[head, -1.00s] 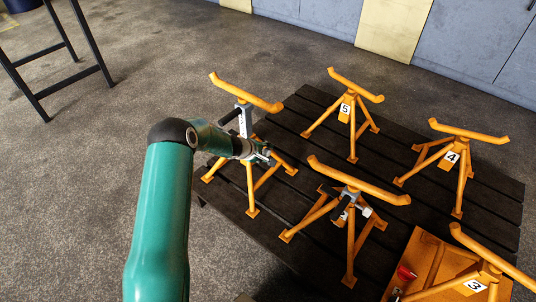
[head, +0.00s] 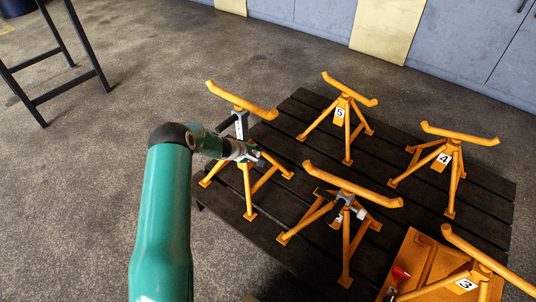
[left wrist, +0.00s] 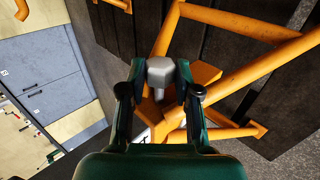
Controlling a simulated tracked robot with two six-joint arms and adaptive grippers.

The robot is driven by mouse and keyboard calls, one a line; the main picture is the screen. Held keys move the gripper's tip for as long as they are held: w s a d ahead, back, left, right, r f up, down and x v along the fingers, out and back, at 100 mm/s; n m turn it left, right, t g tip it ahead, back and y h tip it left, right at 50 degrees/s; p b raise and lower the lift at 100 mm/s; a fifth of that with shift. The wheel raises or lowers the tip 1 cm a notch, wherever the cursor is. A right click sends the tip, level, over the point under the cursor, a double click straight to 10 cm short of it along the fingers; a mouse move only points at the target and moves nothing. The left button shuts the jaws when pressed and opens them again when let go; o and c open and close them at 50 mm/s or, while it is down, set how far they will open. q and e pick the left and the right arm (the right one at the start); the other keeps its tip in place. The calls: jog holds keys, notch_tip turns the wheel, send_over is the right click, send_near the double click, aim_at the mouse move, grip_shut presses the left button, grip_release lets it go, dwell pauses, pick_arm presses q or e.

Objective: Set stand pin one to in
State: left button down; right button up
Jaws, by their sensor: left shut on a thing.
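The orange stand at the left (head: 242,101) has a curved top bar, a grey post and splayed legs, on the dark slatted table. My left gripper (head: 248,153) is at this stand, just below its grey post. In the left wrist view, my left gripper (left wrist: 158,88) is shut on a grey pin head (left wrist: 160,70), with one finger on each side. An orange part of the stand shows behind the pin. How deep the pin sits is hidden. This stand's number does not show in the head view. My right gripper is not in view.
Stands marked 5 (head: 341,112), 4 (head: 444,160) and 3 (head: 468,283) stand to the right. Another orange stand (head: 350,187) is close to the right of my left gripper. The slatted table (head: 290,130) has bare slats between stands. A black-legged frame (head: 72,83) is far left.

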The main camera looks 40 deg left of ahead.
pick_arm(q)
jog(key=shift+s+a+f, duration=0.1)
jog(key=shift+s+a, duration=0.05)
jog(key=shift+a, duration=0.15)
jog(key=c, duration=1)
grip_release()
jog(key=shift+o, duration=1)
jog(key=shift+d, duration=0.1)
jog(key=v, duration=1.1)
jog(key=shift+s+r, duration=0.25)
jog(key=shift+r, duration=0.05)
jog(key=shift+w+d, duration=0.1)
jog(key=shift+d, duration=0.1)
